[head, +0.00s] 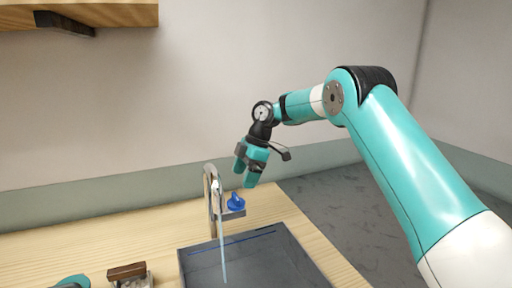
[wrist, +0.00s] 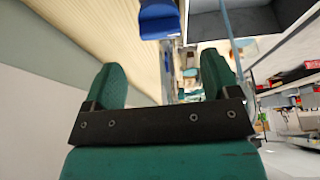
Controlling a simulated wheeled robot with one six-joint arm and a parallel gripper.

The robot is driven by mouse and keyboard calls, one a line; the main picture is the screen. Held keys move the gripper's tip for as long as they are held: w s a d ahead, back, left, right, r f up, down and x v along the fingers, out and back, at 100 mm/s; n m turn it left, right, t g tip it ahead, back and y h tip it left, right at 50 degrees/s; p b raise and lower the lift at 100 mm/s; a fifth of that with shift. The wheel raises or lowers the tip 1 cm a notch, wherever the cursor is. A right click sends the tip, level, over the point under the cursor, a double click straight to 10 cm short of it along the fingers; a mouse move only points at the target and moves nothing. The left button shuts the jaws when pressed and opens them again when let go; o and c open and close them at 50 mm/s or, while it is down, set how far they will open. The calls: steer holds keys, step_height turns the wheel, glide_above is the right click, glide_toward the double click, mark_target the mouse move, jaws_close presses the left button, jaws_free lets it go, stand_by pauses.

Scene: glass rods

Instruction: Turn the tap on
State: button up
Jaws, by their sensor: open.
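The tap (head: 212,200) is a silver, arched spout standing at the back edge of the sink. A thin, pale blue stream (head: 223,250) runs down from its spout into the sink. The blue tap handle (head: 236,202) sits just right of the spout; it also shows at the top of the wrist view (wrist: 158,22). My gripper (head: 245,178) is above the handle, pointing down, with its teal fingers apart. In the wrist view the two fingers (wrist: 162,78) have nothing between them, and the handle lies beyond them, apart from them.
The dark grey sink (head: 200,262) is set in a light wooden counter (head: 300,222). At the front left are a brown-topped object (head: 127,271) and a teal item (head: 73,282). A wooden shelf (head: 110,15) hangs at the upper left. The counter left of the tap is clear.

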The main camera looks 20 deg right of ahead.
steer(key=p+v, duration=0.5)
steer(key=v, duration=0.6)
steer(key=s+a+r+m+b, duration=0.1)
steer(key=s+a+r+m, duration=0.2)
steer(key=s+a, duration=0.35)
steer(key=s+a+r+m+b, duration=0.1)
steer(key=s+a+r+m, duration=0.15)
steer(key=s+a, duration=0.4)
steer(key=s+f+m, duration=0.2)
steer(key=s+f, duration=0.1)
steer(key=s, duration=1)
steer(key=s+d+f+m+b, duration=0.1)
steer(key=s+f+m, duration=0.2)
steer(key=s, duration=1)
steer(key=shift+s+d+f+m, duration=0.2)
steer(key=shift+s+d+m, duration=0.05)
steer(key=shift+s+m, duration=0.1)
